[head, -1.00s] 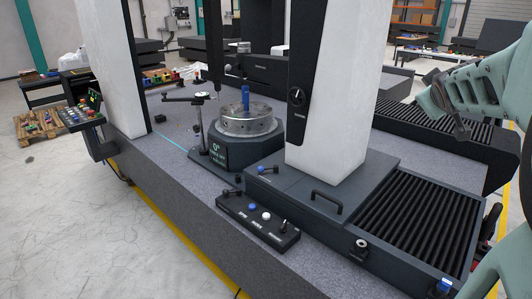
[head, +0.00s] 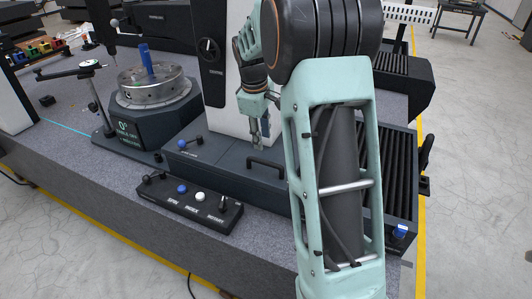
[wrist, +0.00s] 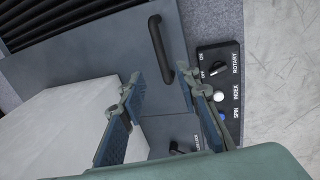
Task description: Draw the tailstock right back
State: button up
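The tailstock is a tall white column with a dark front face, on a dark carriage plate (head: 228,157) on the granite bed. A black bar handle (head: 265,168) stands on the plate, and in the wrist view the handle (wrist: 160,48) lies just beyond my fingertips. A small blue-knobbed lever (head: 183,143) sits at the plate's left end; its dark lever end (wrist: 176,149) is partly hidden in the wrist view. My gripper (head: 260,138) hangs above the plate, near the handle and not touching it. Its two fingers (wrist: 160,88) are spread and empty.
A control box (head: 190,201) with SPIN, INDEX and ROTARY controls sits in front of the carriage. A rotary table (head: 155,92) with a blue pin stands left. Black ribbed bellows (head: 400,172) lie right of the tailstock, partly hidden by my arm.

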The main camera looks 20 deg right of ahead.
aim_at(265, 162)
jog(key=f, duration=0.3)
jog(key=d+f, duration=0.1)
jog(key=f, duration=0.2)
jog(key=w+f, duration=0.1)
jog(key=f, duration=0.3)
jog(key=shift+w+d+f, duration=0.1)
jog(key=shift+d, duration=0.05)
grip_shut()
